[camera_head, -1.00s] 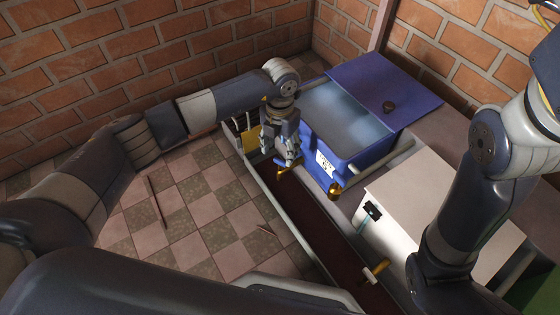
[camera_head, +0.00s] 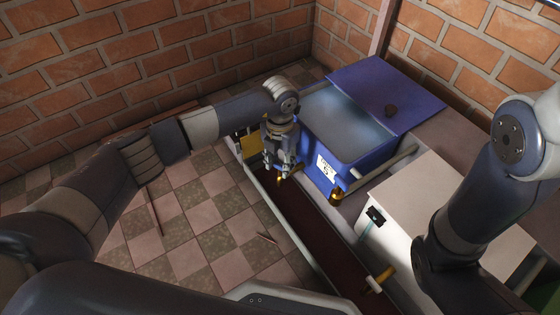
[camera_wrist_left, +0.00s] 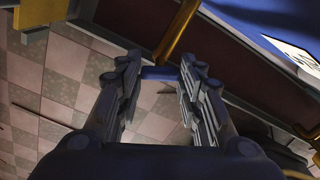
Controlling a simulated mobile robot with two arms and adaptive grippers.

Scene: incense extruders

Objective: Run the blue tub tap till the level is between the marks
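The blue tub (camera_head: 350,157) stands at the back centre, its top partly open on a pale bluish inside. I cannot make out a level or marks. A white label (camera_head: 326,170) is on its front. A brass tap body (camera_head: 281,181) shows below my left gripper (camera_head: 279,168), in front of the tub. In the left wrist view a blue handle bar (camera_wrist_left: 160,72) fills the gap between the fingertips of my left gripper (camera_wrist_left: 160,68), beside a brass pipe (camera_wrist_left: 178,30). The fingers appear closed on it. My right gripper is out of view.
A second brass tap (camera_head: 336,196) is at the tub's near corner. A white box (camera_head: 420,205) stands to the right, with another tap (camera_head: 382,279) before it. A dark trough (camera_head: 310,220) runs in front.

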